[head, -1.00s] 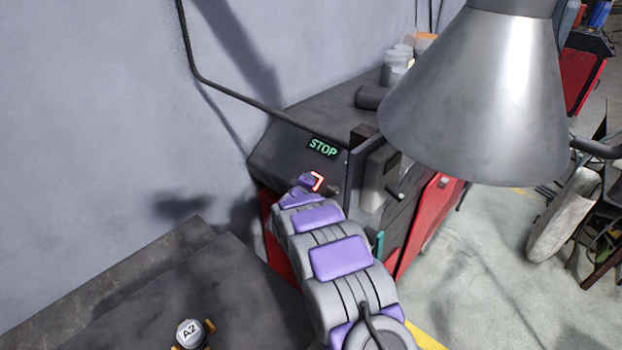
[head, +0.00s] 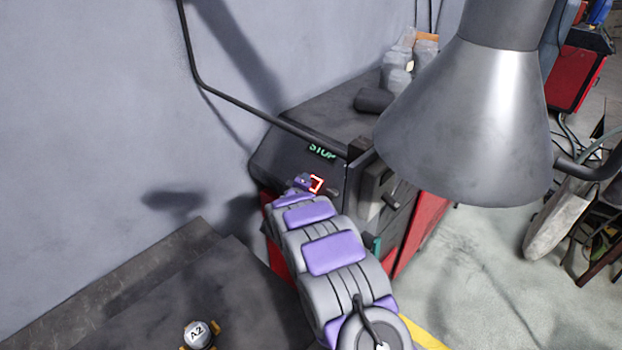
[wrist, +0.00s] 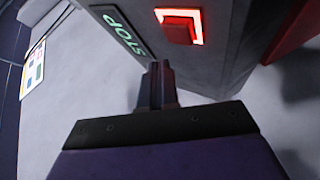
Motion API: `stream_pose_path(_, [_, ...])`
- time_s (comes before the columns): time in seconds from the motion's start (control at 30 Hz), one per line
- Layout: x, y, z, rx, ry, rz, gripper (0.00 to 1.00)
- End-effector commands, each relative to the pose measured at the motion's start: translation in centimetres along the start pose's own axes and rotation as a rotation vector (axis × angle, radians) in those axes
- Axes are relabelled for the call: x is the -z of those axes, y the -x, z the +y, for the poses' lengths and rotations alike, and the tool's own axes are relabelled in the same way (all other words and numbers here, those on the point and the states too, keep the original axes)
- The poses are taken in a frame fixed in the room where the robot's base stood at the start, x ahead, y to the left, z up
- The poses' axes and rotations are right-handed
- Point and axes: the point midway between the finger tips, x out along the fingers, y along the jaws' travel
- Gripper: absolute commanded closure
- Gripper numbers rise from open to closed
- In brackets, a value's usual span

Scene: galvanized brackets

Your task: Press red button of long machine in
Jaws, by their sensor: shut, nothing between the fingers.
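The long machine (head: 285,158) is a dark grey and red cabinet against the wall in the head view. Its red button with a lit square frame shows in the wrist view (wrist: 181,30), at the top right of centre, and partly in the head view (head: 317,184). A green STOP label (wrist: 124,33) sits to its left in the wrist view. My gripper (wrist: 158,68) is shut and empty, with its fingertips below and slightly left of the button in the picture. A gap shows between fingertips and button. In the head view my arm covers part of the machine's front.
A large metal cone-shaped hood (head: 470,110) hangs to the right of my arm. A dark bench (head: 240,310) with an A2 knob (head: 197,333) is at the lower left. Jars (head: 397,70) and a dark cylinder (head: 373,100) stand on the machine's top.

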Motion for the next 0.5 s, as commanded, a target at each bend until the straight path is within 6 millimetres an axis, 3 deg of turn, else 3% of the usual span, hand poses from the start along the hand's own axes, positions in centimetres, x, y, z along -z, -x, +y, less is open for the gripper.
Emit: stream_pose_path(0.5, [1.9,2.7,2.1,0.001,0.002,-0.001,1.00])
